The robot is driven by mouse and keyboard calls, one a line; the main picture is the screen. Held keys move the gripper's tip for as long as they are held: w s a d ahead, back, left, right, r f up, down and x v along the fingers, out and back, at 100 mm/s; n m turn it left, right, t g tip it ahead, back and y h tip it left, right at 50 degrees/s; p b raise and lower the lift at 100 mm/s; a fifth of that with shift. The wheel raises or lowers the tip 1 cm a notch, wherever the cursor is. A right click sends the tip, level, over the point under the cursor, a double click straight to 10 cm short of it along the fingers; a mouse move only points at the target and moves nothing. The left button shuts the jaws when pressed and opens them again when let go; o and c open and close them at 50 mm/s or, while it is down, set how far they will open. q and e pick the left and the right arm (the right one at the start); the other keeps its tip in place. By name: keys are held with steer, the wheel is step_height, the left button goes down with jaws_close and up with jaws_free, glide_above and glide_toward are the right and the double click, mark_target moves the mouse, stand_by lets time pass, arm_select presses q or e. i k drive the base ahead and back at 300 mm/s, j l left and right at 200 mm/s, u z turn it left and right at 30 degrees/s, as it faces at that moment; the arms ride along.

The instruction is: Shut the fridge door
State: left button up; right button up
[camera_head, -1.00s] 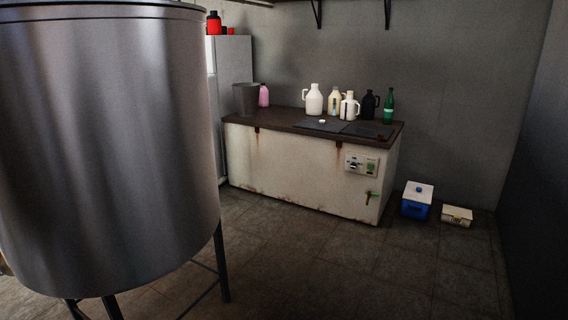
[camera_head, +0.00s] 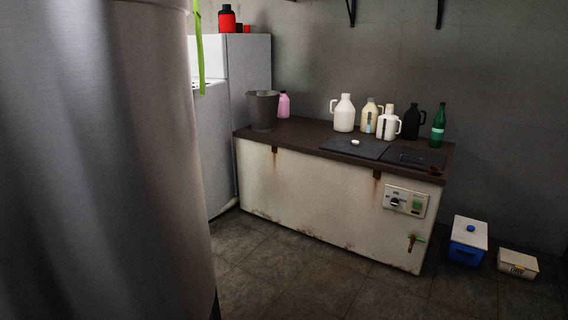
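The fridge (camera_head: 250,68) is the tall pale grey-white unit in the camera_head view, at the back left beside the counter. Its left part is hidden behind the large steel tank. A lighter panel (camera_head: 210,140) shows between the tank and the fridge's side; it may be the door, but I cannot tell how far open it stands. Neither of my grippers is in view.
The steel tank (camera_head: 100,160) fills the left side, close to me. A rusty white chest with a dark top (camera_head: 320,200) stands along the back wall, bearing a bucket (camera_head: 263,110) and several bottles. A blue cooler (camera_head: 467,240) and small box (camera_head: 517,264) sit right. Floor between is clear.

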mark_target(212, 109)
steer(key=i+z, duration=0.25)
steer(key=i, duration=0.4)
steer(key=i+z, duration=0.3)
steer(key=i, duration=0.35)
steer(key=i+u, duration=0.4)
steer(key=i, duration=0.15)
steer(key=i+u, duration=0.8)
steer(key=i+l+u, duration=0.2)
steer(key=i+u, duration=0.15)
steer(key=i, duration=0.2)
